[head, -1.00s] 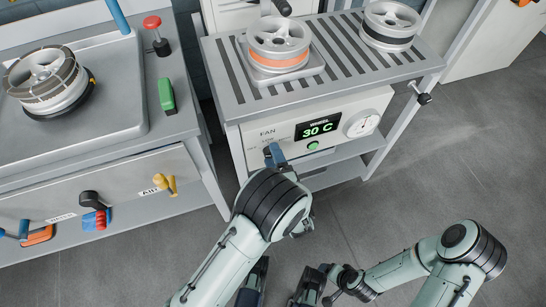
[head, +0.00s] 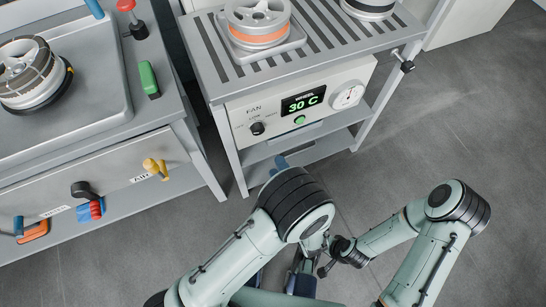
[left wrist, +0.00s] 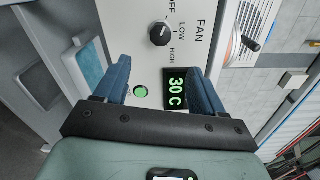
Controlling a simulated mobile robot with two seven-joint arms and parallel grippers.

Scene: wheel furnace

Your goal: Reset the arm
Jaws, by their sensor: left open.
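My left gripper (head: 280,162) is in front of and below the furnace's front panel in the head view, its fingertips mostly hidden by my wrist. In the left wrist view its two blue fingers (left wrist: 158,68) are spread apart with nothing between them, facing the panel. The black fan knob (head: 257,128) is in plain view, clear of the gripper; it also shows in the left wrist view (left wrist: 160,33), beside the labels OFF, LOW and HIGH. My right gripper (head: 305,275) is low in the middle of the head view, partly hidden, and its fingers cannot be made out clearly.
The furnace display (head: 303,101) reads 30 C, with a green button (head: 299,120) below and a gauge (head: 347,95) to the right. An orange-banded wheel (head: 258,22) sits on the slatted top. A bench (head: 95,130) stands at left. Floor at right is clear.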

